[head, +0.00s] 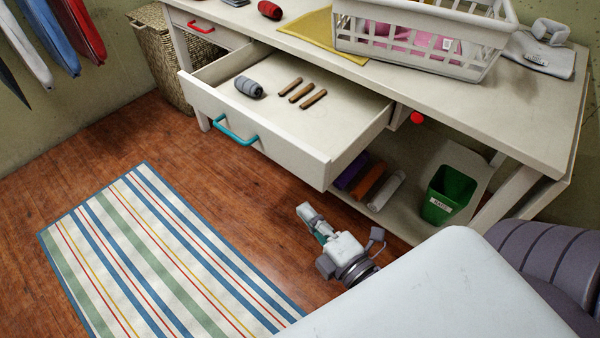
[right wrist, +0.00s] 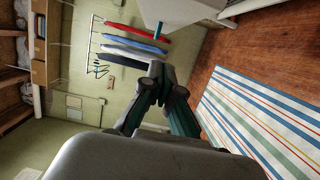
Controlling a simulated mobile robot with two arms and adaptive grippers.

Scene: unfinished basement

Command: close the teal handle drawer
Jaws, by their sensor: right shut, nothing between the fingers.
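The white drawer (head: 262,133) with the teal handle (head: 236,134) is pulled well out of the white table in the head view. Inside it lie a grey rolled item (head: 248,87) and several brown sticks (head: 301,92). My right gripper (head: 307,212) is shut and empty, in front of the drawer and to the right of its handle. In the right wrist view, the gripper fingers (right wrist: 158,78) come together, with the teal handle (right wrist: 158,31) and drawer (right wrist: 185,10) beyond their tips. They appear apart from the handle. My left gripper is not in view.
A closed drawer with a red handle (head: 201,27) is at the left. A white basket (head: 420,42) stands on the tabletop. A green bin (head: 448,195) and rolled items (head: 368,183) are on the lower shelf. A striped rug (head: 165,255) lies on open floor.

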